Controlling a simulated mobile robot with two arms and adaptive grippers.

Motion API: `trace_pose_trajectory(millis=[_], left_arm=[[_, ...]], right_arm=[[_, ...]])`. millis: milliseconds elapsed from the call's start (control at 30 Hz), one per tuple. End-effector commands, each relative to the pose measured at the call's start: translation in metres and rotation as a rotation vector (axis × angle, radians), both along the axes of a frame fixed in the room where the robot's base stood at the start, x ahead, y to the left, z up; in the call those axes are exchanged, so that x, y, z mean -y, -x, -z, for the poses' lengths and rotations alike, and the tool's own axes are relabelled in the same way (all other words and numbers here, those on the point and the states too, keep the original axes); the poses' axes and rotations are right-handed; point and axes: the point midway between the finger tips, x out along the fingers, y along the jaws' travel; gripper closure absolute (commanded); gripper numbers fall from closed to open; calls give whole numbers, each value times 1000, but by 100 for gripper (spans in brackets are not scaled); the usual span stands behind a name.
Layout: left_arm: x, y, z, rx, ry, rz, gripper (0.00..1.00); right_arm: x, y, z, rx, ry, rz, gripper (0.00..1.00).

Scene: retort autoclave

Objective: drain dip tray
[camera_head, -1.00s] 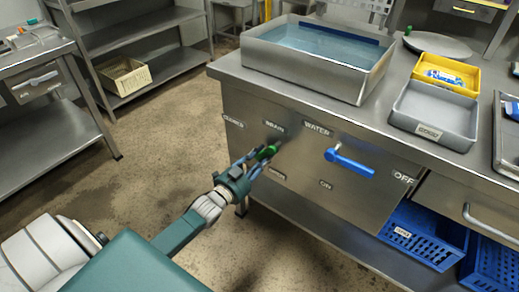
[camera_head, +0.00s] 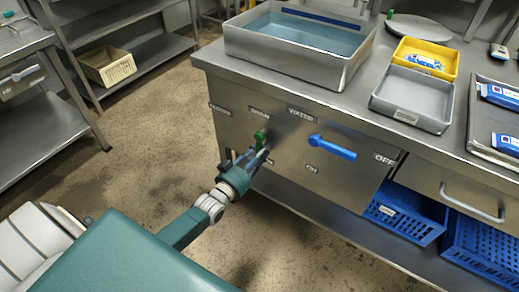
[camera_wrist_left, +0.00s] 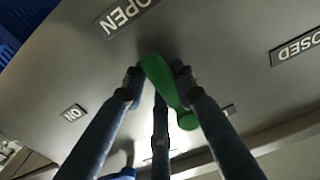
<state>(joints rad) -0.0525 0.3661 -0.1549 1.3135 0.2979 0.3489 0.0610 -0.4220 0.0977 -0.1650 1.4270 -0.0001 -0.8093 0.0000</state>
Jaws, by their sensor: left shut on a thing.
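The dip tray (camera_head: 290,68) is a steel basin of bluish water (camera_head: 310,35) on the counter. Below it, on the cabinet front, is the green drain handle (camera_head: 261,136) under the DRAIN label. My left gripper (camera_head: 257,152) is at this handle, its fingers shut around it. In the left wrist view the green handle (camera_wrist_left: 160,78) slants between the fingers (camera_wrist_left: 155,85), with the OPEN label (camera_wrist_left: 130,12) and CLOSED label (camera_wrist_left: 297,47) on the panel. The fingers hide part of the handle and panel. My right gripper is not in view.
A blue water lever (camera_head: 331,147) sits right of the drain handle, between the ON and OFF labels. A grey bin (camera_head: 408,117) and yellow bin (camera_head: 425,50) stand on the counter. Blue crates (camera_head: 405,218) sit below. The floor (camera_head: 150,150) at left is clear.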

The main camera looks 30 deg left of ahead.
Motion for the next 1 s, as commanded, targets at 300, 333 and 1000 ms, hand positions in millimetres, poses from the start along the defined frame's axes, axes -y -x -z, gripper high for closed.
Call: trace_pose_trajectory(millis=[300,333,1000], left_arm=[[2,1,2,-6,33,1,100],[2,1,2,-6,33,1,100],[1,3,1,-3,29,1,52]], right_arm=[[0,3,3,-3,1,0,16],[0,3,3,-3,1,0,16],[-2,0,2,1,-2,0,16]])
